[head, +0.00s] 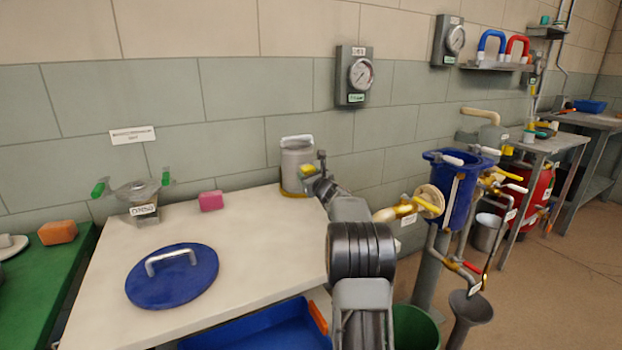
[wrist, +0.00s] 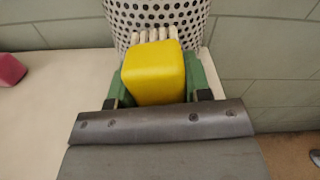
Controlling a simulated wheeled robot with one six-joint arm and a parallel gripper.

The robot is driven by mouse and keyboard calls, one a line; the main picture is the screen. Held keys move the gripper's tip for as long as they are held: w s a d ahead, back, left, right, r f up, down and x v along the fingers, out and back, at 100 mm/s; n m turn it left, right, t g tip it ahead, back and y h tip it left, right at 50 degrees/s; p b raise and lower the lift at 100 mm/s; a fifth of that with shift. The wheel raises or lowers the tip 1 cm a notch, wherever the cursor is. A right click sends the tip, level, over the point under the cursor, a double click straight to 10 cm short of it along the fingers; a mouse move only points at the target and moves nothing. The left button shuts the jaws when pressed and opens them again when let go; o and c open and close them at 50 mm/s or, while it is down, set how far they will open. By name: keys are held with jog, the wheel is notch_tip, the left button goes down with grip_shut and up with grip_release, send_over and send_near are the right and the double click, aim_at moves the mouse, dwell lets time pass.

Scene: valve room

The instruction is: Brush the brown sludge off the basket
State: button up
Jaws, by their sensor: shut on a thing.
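The basket (head: 297,160) is a grey metal cylinder standing at the back right of the pale table; in the wrist view its perforated wall (wrist: 125,18) fills the top middle. My gripper (wrist: 157,85) is shut on a brush with a yellow block handle (wrist: 153,72) and pale bristles (wrist: 152,36). The bristles point at the basket's wall and look close to it; I cannot tell whether they touch. In the head view the yellow brush (head: 307,170) is in front of the basket. A yellow-brown band shows low on the basket; I cannot tell whether it is sludge. The wall part in the wrist view shows no brown.
A pink block (head: 211,201) lies left of the basket. A blue round lid (head: 172,276) with a grey handle and a scale (head: 143,208) are on the same table (head: 255,235). A blue tray (head: 262,330) is at the front. Blue vessel and pipes (head: 455,195) stand right.

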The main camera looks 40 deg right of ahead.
jog(key=shift+w+a+b, duration=0.15)
jog(key=shift+a+b, duration=0.2)
jog(key=shift+a, duration=0.45)
jog(key=shift+d+r+p, duration=0.1)
jog(key=shift+d+p, duration=0.55)
jog(key=shift+d, duration=0.25)
jog(key=shift+s+d, duration=0.25)
jog(key=shift+d, duration=0.25)
jog(key=shift+s+a+b, duration=0.25)
jog(key=shift+s+b, duration=0.6)
jog(key=shift+s, duration=0.65)
jog(key=shift+s+a+b, duration=0.2)
jog(key=shift+s+b, duration=0.6)
jog(key=shift+s, duration=0.7)
jog(key=shift+s+a+f+b, duration=0.1)
jog(key=shift+s+f+b, duration=0.1)
jog(key=shift+s+b, duration=0.45)
jog(key=shift+s+a+r, duration=0.1)
jog(key=shift+s, duration=0.75)
